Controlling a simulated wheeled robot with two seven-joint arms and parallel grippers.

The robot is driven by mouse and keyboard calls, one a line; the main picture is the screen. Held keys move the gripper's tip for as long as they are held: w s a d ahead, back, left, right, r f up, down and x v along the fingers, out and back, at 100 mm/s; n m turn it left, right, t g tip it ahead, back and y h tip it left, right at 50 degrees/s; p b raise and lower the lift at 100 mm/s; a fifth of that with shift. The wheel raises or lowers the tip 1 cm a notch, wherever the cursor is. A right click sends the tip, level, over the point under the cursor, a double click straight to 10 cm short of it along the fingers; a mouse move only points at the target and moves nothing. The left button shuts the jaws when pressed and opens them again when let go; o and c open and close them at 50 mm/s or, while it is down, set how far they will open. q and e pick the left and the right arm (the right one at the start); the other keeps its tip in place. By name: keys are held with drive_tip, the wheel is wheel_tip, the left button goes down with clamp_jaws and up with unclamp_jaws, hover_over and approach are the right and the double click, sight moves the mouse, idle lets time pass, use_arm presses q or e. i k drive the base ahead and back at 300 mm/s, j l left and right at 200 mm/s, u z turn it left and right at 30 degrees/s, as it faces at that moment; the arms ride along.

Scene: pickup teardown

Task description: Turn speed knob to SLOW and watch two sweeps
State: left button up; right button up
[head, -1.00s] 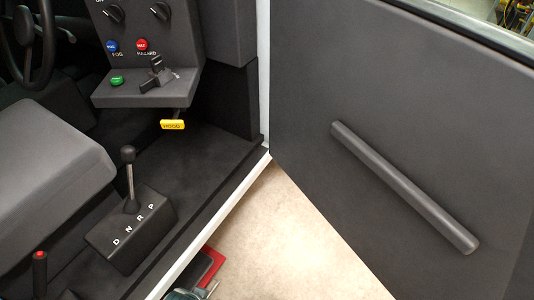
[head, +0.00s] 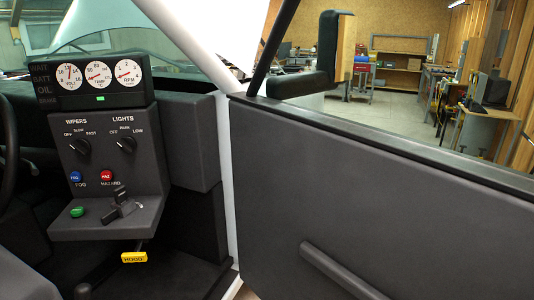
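The wiper speed knob (head: 78,146) is a black dial on the grey dash panel (head: 145,165), under the label WIPERS with OFF, SLOW and FAST printed around it. Its grip is slanted, with its upper end toward the OFF side at upper left; the pointer is too small to read surely. Neither of my grippers shows, and nothing touches the knob. The windshield (head: 120,35) shows at the upper left; no wiper can be made out in it.
A LIGHTS knob (head: 126,144) sits right of the wiper knob. Gauges (head: 98,74) sit above. The open door (head: 370,180) fills the right.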

sight(82, 146)
drive_tip(key=u, duration=1.3)
drive_tip(key=l, duration=0.1)
drive_tip(key=i+z, duration=0.05)
